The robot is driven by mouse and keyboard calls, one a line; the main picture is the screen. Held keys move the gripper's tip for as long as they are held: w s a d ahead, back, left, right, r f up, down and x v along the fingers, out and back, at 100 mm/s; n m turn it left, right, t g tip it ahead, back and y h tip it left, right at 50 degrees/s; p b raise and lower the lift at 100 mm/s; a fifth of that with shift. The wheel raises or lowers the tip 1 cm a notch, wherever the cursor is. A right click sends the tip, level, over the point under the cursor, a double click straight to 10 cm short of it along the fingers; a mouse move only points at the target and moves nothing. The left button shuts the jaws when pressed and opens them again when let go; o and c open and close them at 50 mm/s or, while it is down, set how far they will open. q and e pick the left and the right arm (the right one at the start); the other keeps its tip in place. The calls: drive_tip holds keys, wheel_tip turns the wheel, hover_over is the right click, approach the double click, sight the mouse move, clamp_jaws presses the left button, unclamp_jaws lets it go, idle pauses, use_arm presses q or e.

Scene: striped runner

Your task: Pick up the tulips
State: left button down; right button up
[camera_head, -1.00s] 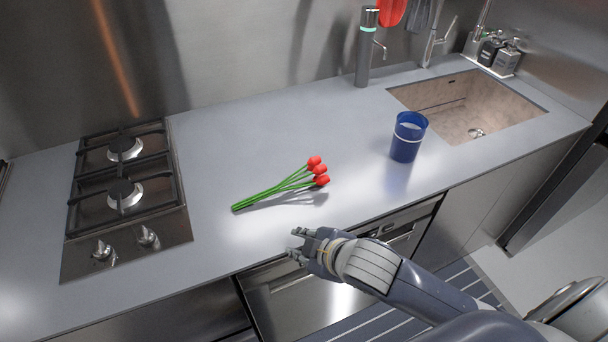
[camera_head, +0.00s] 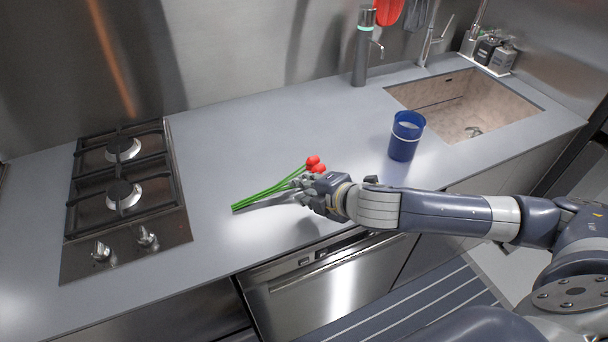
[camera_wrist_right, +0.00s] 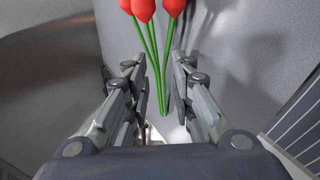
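The tulips (camera_head: 262,194), several red blooms on green stems, lie on the grey counter left of the blue cup. My right gripper (camera_head: 300,190) is at the tulips, over the near side of the stems, and hides part of the blooms in the head view. In the right wrist view the tulips (camera_wrist_right: 152,55) lie ahead, with the stems running down between the two fingers. The right gripper (camera_wrist_right: 153,75) is open, its fingers apart on either side of the stems. Whether it touches them cannot be told. My left gripper is not in view.
A blue cup (camera_head: 405,136) stands on the counter (camera_head: 250,130) right of the tulips. A gas hob (camera_head: 125,190) is at the left, and a sink (camera_head: 465,105) and grey dispenser (camera_head: 362,50) are at the back right. The counter between hob and tulips is clear.

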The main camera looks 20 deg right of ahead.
sight(279, 188)
drive_tip(key=shift+x, duration=1.1)
drive_tip(key=shift+w+a+f+p, duration=0.1)
drive_tip(key=shift+w+p, duration=0.25)
drive_tip(key=shift+w, duration=0.1)
drive_tip(key=shift+p+x, duration=0.45)
drive_tip(key=shift+x, duration=1.75)
drive_tip(key=shift+s, duration=0.1)
clamp_jaws()
